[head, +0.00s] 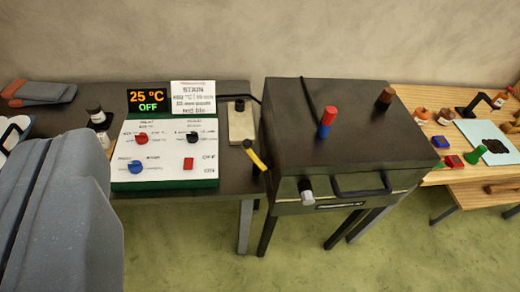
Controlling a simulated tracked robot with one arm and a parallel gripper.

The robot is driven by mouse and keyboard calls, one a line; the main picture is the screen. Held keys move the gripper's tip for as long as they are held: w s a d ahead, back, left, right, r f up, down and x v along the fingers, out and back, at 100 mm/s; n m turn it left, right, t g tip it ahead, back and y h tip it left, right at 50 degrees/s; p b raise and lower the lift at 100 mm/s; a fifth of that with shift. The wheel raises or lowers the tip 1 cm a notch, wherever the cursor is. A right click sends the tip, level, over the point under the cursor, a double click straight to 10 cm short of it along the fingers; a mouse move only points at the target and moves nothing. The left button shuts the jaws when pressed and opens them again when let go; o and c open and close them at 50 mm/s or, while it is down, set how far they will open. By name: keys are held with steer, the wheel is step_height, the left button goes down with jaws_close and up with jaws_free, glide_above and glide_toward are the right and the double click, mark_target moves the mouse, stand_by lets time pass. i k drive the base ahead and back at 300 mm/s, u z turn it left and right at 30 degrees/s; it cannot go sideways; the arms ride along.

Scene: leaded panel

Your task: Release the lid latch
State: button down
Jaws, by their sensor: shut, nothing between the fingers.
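The dark box-shaped kiln (290,150) stands right of centre with its lid (350,130) down. A small pale grey latch (307,190) sits on the front, near the left end of the lid's seam. Whether it is fastened is too small to tell. A black bar handle (360,190) is to the right of the latch. A large grey part of mine fills the lower left, well apart from the kiln. I cannot make out any gripper fingers, and nothing of mine touches the latch.
A red-and-blue peg (327,122) and a brown peg (385,98) stand on the lid. A control panel (165,163) reading 25 °C OFF is left. A yellow-handled tool (256,158) lies beside the kiln. A wooden bench (440,98) is right. Floor (400,260) in front is clear.

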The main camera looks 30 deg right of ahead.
mark_target(247, 143)
steer(key=u, duration=0.35)
steer(key=i, duration=1.4)
steer(key=z, duration=0.45)
